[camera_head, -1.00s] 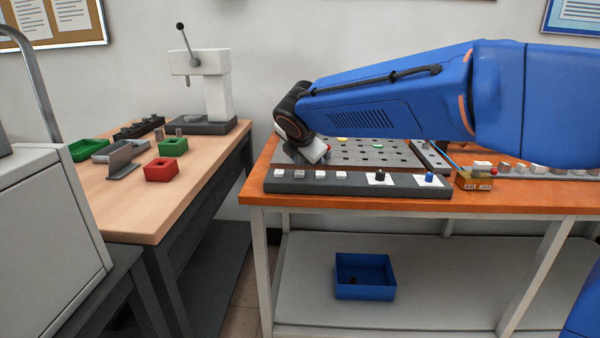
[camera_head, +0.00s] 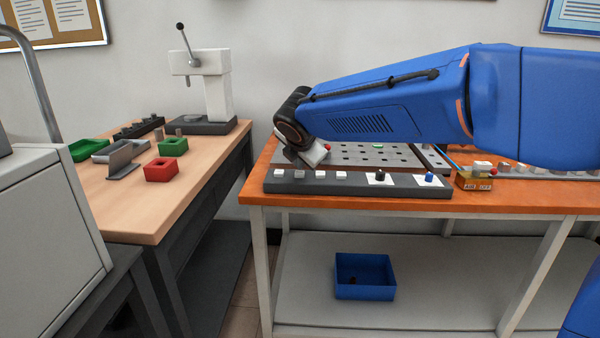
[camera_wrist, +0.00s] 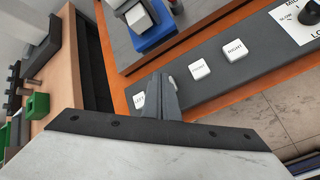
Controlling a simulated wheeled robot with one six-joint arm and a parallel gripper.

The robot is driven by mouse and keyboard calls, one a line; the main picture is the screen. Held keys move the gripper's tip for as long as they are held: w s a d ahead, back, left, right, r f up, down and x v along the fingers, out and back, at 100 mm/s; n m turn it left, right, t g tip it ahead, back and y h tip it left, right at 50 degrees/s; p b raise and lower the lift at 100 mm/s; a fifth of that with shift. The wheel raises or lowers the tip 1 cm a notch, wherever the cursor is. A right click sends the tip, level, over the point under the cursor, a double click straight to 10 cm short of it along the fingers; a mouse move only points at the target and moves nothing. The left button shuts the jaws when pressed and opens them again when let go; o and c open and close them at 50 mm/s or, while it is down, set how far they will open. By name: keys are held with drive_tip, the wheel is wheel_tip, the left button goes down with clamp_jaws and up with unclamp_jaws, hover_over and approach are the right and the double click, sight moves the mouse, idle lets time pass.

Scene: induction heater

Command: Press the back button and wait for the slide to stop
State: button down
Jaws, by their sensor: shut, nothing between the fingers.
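The control strip (camera_head: 360,186) lies along the front edge of the orange table, with a row of white push buttons. In the wrist view a button marked LEFT (camera_wrist: 139,100) is left of my gripper (camera_wrist: 160,78). A button that reads like FRONT (camera_wrist: 198,68) and one marked RIGHT (camera_wrist: 235,50) are to its right. A further button (camera_wrist: 171,81) is mostly hidden behind the fingers; its label cannot be read. My gripper is shut and empty, fingers over the strip. I cannot tell whether they touch a button. A pale block on a blue base (camera_wrist: 150,30) stands behind the strip.
A perforated plate (camera_head: 375,155) lies behind the strip. A black knob (camera_head: 380,176) and a blue knob (camera_head: 429,177) are at the strip's right end. A blue bin (camera_head: 364,276) stands on the lower shelf. A wooden bench (camera_head: 130,207) is at left.

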sight(300, 174)
drive_tip(key=shift+f, duration=0.45)
idle(0.5)
drive_tip(key=shift+r, duration=3.95)
